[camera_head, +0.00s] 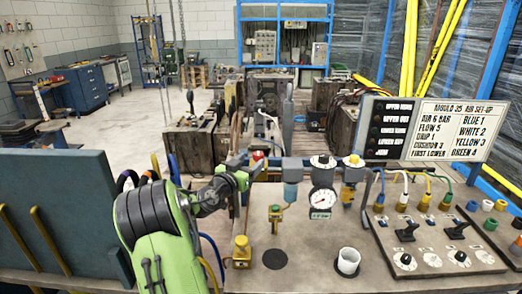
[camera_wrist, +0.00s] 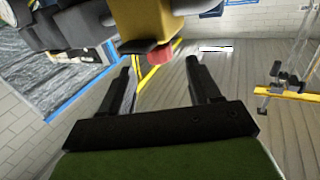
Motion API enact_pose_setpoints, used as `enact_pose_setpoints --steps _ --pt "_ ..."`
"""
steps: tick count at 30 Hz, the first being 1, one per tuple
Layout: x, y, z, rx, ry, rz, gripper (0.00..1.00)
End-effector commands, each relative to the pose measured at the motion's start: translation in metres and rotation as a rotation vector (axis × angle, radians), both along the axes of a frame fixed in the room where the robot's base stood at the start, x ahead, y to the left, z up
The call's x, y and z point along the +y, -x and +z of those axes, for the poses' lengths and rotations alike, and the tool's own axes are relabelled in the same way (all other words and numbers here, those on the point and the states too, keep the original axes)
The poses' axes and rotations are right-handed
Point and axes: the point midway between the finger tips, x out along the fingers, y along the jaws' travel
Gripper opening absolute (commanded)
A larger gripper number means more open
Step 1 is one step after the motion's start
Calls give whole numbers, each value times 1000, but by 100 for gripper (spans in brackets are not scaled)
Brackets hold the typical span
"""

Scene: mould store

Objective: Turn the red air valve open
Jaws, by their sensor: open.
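The red air valve shows as a small red knob (camera_head: 257,155) at the left end of the grey air line, just beyond my gripper in the head view. In the wrist view the red part (camera_wrist: 161,56) sits under a yellow body (camera_wrist: 150,20), with a dark piece beside it. My gripper (camera_wrist: 158,64) is open. Its two black fingers point towards the red part, which appears between and slightly beyond the tips. I see no clear contact. In the head view the arm partly hides my gripper (camera_head: 241,168) and the valve.
A pressure gauge (camera_head: 322,201), a yellow-topped regulator (camera_head: 352,170) and a yellow button (camera_head: 242,251) are on the bench (camera_head: 310,262). A control panel (camera_head: 440,245) with coloured hoses is at right. A blue-grey panel (camera_head: 70,225) borders the left.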

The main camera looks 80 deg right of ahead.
Motion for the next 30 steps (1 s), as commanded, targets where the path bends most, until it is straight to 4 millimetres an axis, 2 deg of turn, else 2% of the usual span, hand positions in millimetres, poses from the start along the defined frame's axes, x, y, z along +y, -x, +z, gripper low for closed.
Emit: enact_pose_setpoints --steps 3,9,13,20,23,30 --pt "-30 9 2 0 1 -4 62" --pt "-68 17 1 1 0 0 62" --pt "-78 20 0 1 -1 1 62" --pt "-80 20 0 1 -2 2 62" --pt "-79 19 0 0 -2 2 50" --pt "-79 19 0 0 -2 2 13"
